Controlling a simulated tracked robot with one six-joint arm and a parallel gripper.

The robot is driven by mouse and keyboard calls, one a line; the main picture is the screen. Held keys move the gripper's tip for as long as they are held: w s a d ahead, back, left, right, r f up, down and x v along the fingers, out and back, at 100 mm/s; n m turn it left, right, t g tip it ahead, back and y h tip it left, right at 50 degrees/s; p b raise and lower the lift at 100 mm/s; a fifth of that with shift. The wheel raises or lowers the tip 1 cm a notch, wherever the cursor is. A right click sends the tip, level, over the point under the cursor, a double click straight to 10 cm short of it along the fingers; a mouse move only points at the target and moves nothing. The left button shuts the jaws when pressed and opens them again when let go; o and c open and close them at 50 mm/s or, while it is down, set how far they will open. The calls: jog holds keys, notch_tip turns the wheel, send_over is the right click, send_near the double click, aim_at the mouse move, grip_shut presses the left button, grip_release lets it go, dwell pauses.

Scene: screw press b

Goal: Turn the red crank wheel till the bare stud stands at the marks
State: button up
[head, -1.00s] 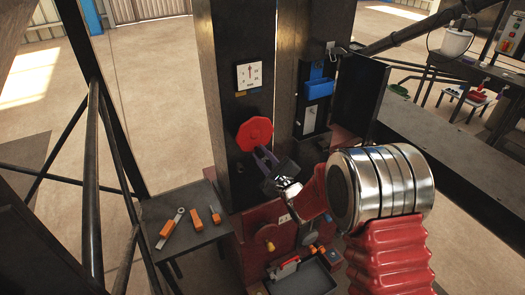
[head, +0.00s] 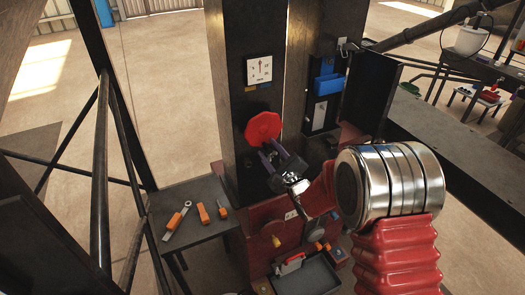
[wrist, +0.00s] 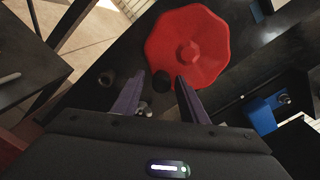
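The red crank wheel (head: 263,127) is an eight-sided disc with a central hub, on the front of a dark upright column. It fills the upper middle of the wrist view (wrist: 205,30). My gripper (head: 271,152) is just below the wheel, its two purple fingers spread apart. In the wrist view a short dark round knob (wrist: 162,81) shows at the wheel's lower edge, between the fingertips, with gaps to both fingers. Another dark round stud (wrist: 106,78) shows left of the left finger. I cannot tell which is the bare stud. No marks by the wheel are readable.
A white dial plate (head: 259,70) is above the wheel. A blue box (head: 326,88) hangs on the panel at right. A small dark table (head: 188,197) with orange-handled tools stands lower left. A red base with a grey tray (head: 305,275) is below my arm.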

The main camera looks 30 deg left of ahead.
jog(key=shift+d, duration=0.15)
jog(key=v, duration=1.3)
jog(key=shift+s+d, duration=0.2)
jog(key=shift+s, duration=0.05)
jog(key=w+d+r+n+h, duration=0.1)
jog(key=d+r+n+h, duration=0.25)
jog(key=d, duration=0.45)
jog(key=w+d+r+n+t+h, duration=0.15)
jog(key=d+r+h, duration=0.25)
jog(key=d, duration=0.5)
jog(key=w+d+r+n+h, duration=0.1)
jog(key=d+r+n+h, duration=0.25)
jog(key=d, duration=0.45)
jog(key=s+d+r+n+g+h, duration=0.3)
jog(key=s+d+h, duration=0.1)
jog(key=s+d, duration=0.7)
jog(key=s+d+n+g, duration=0.1)
jog(key=s+d+n, duration=0.1)
jog(key=s, duration=0.5)
jog(key=s+d+n+g, duration=0.1)
jog(key=s+n+g, duration=0.1)
jog(key=s, duration=0.6)
jog(key=shift+d+r+n, duration=0.15)
jog(key=shift+d+n, duration=0.25)
jog(key=shift+n, duration=0.05)
